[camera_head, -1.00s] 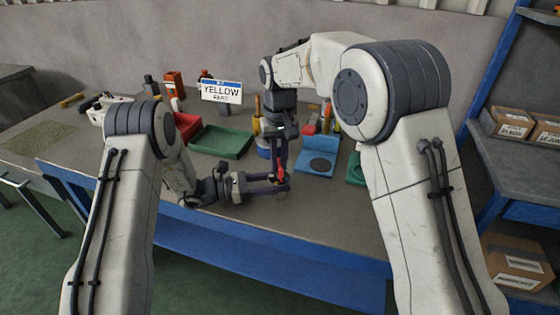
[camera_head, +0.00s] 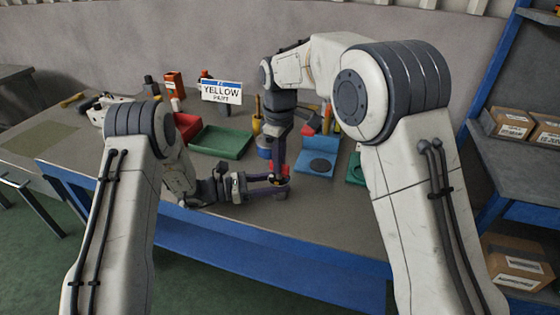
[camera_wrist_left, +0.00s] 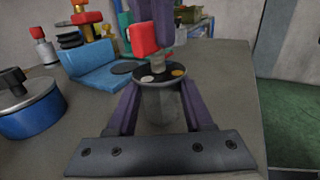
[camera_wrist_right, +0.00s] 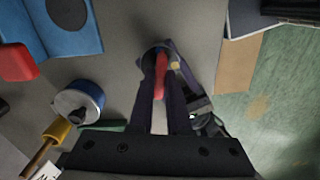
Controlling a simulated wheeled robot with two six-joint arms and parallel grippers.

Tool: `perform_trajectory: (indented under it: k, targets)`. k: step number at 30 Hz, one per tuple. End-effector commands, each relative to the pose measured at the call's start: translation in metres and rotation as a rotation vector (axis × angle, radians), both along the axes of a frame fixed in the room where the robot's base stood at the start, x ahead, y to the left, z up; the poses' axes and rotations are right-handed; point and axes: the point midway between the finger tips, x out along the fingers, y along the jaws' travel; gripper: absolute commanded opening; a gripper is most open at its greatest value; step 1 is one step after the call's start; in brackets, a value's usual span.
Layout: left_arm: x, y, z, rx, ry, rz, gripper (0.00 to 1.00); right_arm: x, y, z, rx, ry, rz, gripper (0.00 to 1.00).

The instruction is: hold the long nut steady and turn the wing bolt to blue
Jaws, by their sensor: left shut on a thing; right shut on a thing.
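The long nut (camera_wrist_left: 160,105) is a grey upright post in the left wrist view, between the purple fingers of my left gripper (camera_wrist_left: 160,88), which is shut on it. The wing bolt (camera_wrist_left: 143,38) is red and stands above the disc. My right gripper (camera_head: 279,168) comes down from above and is shut on the wing bolt, which shows as a red strip (camera_wrist_right: 160,75) in the right wrist view. In the head view the fingers hide most of both parts.
A sign (camera_head: 221,91) reading YELLOW stands at the back. A green tray (camera_head: 220,143), a blue holder (camera_head: 317,163) and a blue-sided round container (camera_wrist_right: 80,100) stand nearby. The bench's front edge is close to the grippers.

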Motion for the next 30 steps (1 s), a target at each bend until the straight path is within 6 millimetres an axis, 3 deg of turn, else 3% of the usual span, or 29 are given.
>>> perform_trajectory:
  k: [9,26,27,28,30]
  targets:
    - [-0.0007,-0.0002,0.0015,-0.005,-0.003,-0.004,0.00,-0.0014,-0.0012,-0.0053,-0.004,0.010,0.122,0.00]
    - [-0.0006,-0.0004,0.0017,-0.005,-0.003,-0.004,0.00,-0.0017,-0.0018,-0.0055,-0.006,0.011,0.146,0.00]
    - [-0.0006,-0.0004,0.0018,-0.006,-0.003,-0.004,0.00,-0.0017,-0.0018,-0.0054,-0.006,0.011,0.146,0.31]
    - [-0.0006,-0.0004,0.0017,-0.006,-0.003,-0.004,0.00,-0.0017,-0.0018,-0.0051,-0.005,0.010,0.146,0.42]
    - [-0.0005,-0.0004,0.0015,-0.005,-0.003,-0.004,0.00,-0.0013,-0.0016,-0.0043,-0.005,0.009,0.146,0.46]
